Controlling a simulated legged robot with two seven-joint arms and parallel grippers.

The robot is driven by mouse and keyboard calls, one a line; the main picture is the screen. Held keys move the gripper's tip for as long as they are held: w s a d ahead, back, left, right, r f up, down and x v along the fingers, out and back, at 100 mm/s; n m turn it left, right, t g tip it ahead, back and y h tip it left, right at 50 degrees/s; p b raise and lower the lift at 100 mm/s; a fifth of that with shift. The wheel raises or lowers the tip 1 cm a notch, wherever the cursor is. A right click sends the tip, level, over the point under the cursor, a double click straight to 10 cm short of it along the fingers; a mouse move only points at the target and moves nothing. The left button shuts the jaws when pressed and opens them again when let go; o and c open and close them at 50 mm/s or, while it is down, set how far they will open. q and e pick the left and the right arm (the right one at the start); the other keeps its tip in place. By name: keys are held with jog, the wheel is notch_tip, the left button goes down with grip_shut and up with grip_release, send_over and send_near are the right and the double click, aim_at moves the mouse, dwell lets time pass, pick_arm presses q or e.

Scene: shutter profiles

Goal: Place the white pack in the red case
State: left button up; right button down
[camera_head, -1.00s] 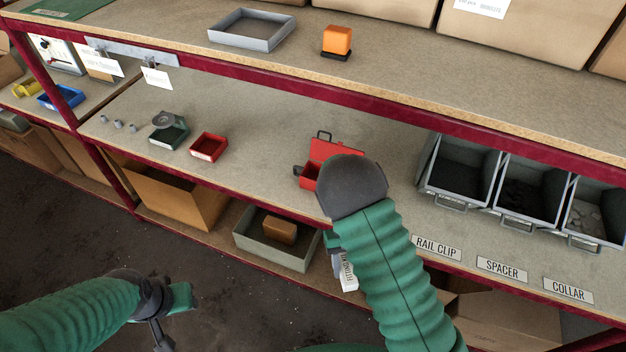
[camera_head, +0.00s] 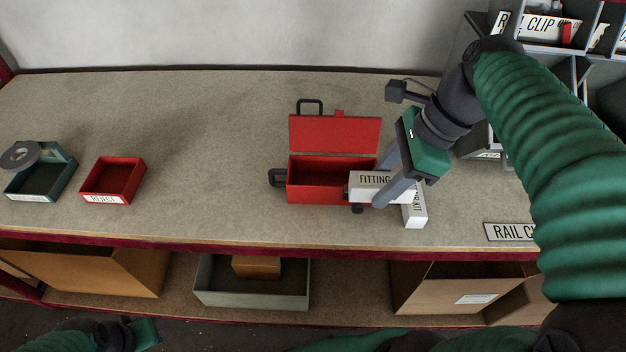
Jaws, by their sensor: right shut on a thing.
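The fingers hide part of the pack. My left gripper (camera_head: 145,333) shows only partly at the bottom left, away from the case; its jaws are unclear.
Grey bins stand at right. A pale tray (camera_head: 215,285) and cardboard boxes sit below.

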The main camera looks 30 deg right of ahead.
jog(key=w+a+f+b, duration=0.1)
jog(key=w, duration=0.3)
jog(key=w+a+f+b, duration=0.2)
jog(key=w, duration=0.3)
jog(key=w+a+f+b, duration=0.1)
jog(key=w, duration=0.3)
jog(key=shift+w+a+f+b, duration=0.25)
jog(key=shift+a+f+b, duration=0.05)
jog(key=shift+b, duration=0.1)
jog(key=shift+d+f, duration=0.1)
jog(key=shift+f, duration=0.15)
jog(key=shift+w+d+r, duration=0.1)
jog(key=shift+d, duration=0.1)
jog(key=shift+a+f, duration=0.1)
jog(key=shift+f, duration=0.45)
jog(key=c, duration=1.1)
grip_release()
